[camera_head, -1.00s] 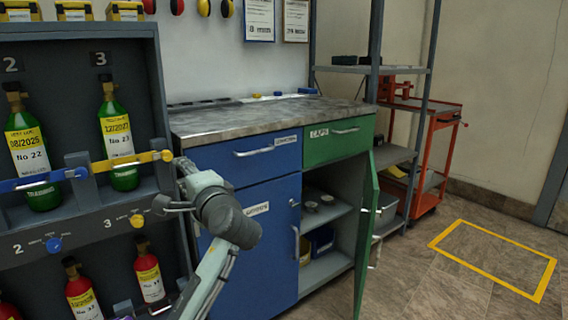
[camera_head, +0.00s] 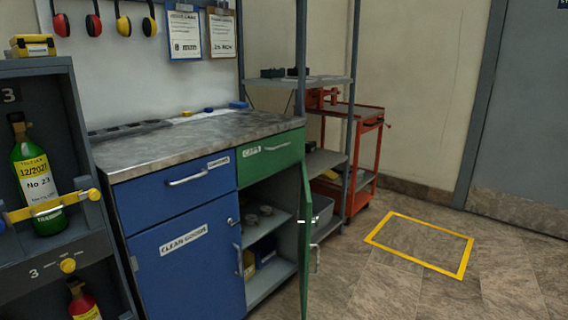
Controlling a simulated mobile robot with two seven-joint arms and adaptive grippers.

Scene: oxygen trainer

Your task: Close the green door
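The green door (camera_head: 306,245) stands open at the right side of the cabinet, seen nearly edge-on and swung out toward me. A metal handle (camera_head: 314,258) shows on its right-hand face. The open compartment (camera_head: 268,222) beside it has a shelf with small round items and a yellow and a dark blue item below. The green drawer (camera_head: 270,155) labelled CAPS above it is shut. The blue door (camera_head: 185,262) labelled CLEAN GOODS on the left is shut. Neither of my grippers shows in the head view.
A cylinder rack (camera_head: 75,140) with green and red bottles stands at the left. A grey shelf unit (camera_head: 300,80) and a red cart (camera_head: 365,150) stand behind the door. The floor at the right is open, with a yellow outlined rectangle (camera_head: 420,262).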

